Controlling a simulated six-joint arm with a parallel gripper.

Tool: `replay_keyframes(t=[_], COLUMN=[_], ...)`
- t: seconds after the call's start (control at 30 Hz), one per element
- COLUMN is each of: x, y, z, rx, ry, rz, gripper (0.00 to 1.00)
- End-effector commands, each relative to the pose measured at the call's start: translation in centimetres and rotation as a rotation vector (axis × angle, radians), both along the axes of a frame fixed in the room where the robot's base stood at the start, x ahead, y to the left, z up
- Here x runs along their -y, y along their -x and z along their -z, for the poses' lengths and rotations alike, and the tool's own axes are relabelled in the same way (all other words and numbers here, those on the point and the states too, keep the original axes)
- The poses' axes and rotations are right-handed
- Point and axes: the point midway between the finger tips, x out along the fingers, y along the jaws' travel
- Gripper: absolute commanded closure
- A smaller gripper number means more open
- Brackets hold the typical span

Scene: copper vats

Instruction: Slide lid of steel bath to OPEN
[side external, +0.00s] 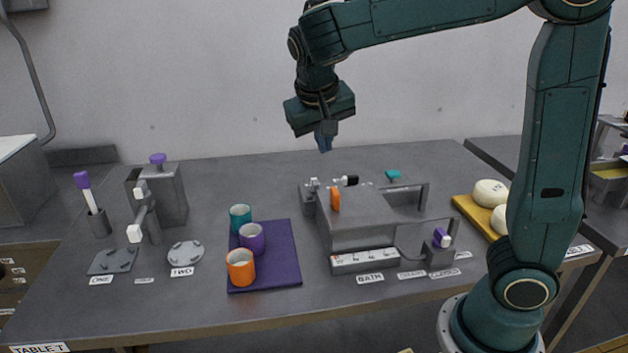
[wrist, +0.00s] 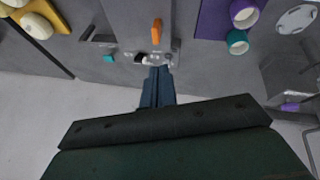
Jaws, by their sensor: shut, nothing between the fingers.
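The steel bath (side external: 362,240) stands on the table right of centre, with a label reading BATH in front of it. Its flat grey lid (side external: 362,205) has an upright orange handle (side external: 335,199) near the left end. Bare rails (side external: 427,192) extend to the right of the lid. In the wrist view the orange handle (wrist: 157,31) shows just beyond my fingertips. My gripper (side external: 324,147) is shut and empty, pointing down above and behind the bath, apart from it. In the wrist view my fingers (wrist: 158,72) are together. The inside of the bath is hidden.
Left of the bath, orange, purple and teal cups stand on a purple mat (side external: 284,268). A small block with a purple-topped lever (side external: 440,248) is at the front right. White rounds lie on a yellow board (side external: 466,207). A black-and-white knob (side external: 347,180) sits behind the handle.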

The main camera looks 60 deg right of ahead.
Motion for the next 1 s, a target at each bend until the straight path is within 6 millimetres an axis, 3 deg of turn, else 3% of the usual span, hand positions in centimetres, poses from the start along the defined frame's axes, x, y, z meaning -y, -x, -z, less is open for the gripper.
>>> replay_keyframes(t=[0.2, 0.5, 0.7, 1.0], x=[-1.3, -3.5, -4.4, -4.5], y=[-3.1, -5.9, -6.6, -6.6], z=[1.9, 4.9, 6.0, 6.2], rx=[-0.03, -0.047, -0.047, -0.047], ry=[0.07, 0.166, 0.201, 0.209], rz=[0.119, 0.274, 0.327, 0.339], gripper=[1.0, 1.0, 1.0, 1.0])
